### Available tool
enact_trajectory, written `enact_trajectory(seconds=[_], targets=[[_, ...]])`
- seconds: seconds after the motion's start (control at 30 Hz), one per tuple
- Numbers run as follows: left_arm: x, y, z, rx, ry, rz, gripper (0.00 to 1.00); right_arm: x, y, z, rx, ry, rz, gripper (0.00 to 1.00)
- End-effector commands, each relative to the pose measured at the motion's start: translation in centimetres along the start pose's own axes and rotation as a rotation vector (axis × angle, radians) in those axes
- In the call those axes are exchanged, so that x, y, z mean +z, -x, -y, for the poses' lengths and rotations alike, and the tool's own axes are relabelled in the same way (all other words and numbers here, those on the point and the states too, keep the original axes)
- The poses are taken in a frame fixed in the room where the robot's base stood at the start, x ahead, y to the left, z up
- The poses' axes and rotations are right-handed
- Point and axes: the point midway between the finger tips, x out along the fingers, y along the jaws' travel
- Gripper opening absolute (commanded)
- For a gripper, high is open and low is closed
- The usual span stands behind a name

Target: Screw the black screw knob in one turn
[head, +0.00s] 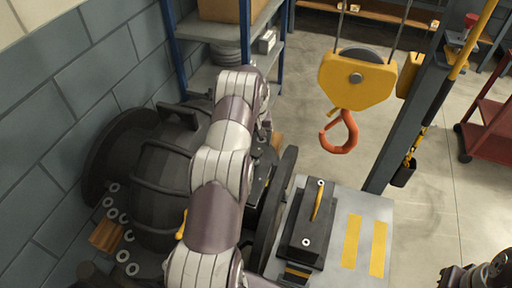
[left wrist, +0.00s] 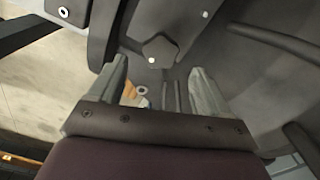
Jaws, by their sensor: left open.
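The black screw knob (left wrist: 159,46) shows in the left wrist view as a dark, lobed shape with a small pale dot on its lower edge. It is just beyond and between the fingertips of my left gripper (left wrist: 157,70). The two grey fingers are apart, with nothing held between them. I cannot tell from this view how deep the knob lies relative to the tips. In the head view my own left arm covers the knob and most of the left gripper. The large dark casing (head: 165,165) lies on its side behind the arm.
A yellow hoist block (head: 357,78) with an orange hook (head: 341,133) hangs to the right of the arm. A grey bench top (head: 345,265) carries a dark block (head: 307,240). Several pale rings lie by the casing, near the block wall. A shelf stands behind.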

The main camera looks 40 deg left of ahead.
Motion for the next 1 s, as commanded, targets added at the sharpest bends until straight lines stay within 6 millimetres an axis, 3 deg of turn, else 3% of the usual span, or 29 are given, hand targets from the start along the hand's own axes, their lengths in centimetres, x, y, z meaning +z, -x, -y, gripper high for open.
enact_trajectory(seconds=[0.3, 0.67, 0.83, 1.0], targets=[[0.0, -4.5, 0.0, 0.0, -0.001, 0.001, 0.78, -0.2, 1.6, 0.0, 0.0, 0.0, 0.001, 0.0], [0.0, -5.2, 0.0, 0.0, -0.001, 0.0, 0.78, -0.2, 1.6, 0.0, 0.0, 0.0, 0.001, 0.0], [0.0, -5.2, 0.0, 0.0, -0.001, 0.0, 0.23, -0.2, 1.6, 0.0, 0.0, 0.0, 0.001, 0.0], [0.0, -5.2, 0.0, 0.0, -0.004, 0.0, 0.22, -0.1, 1.5, 0.0, 0.0, 0.0, 0.001, 0.0]])
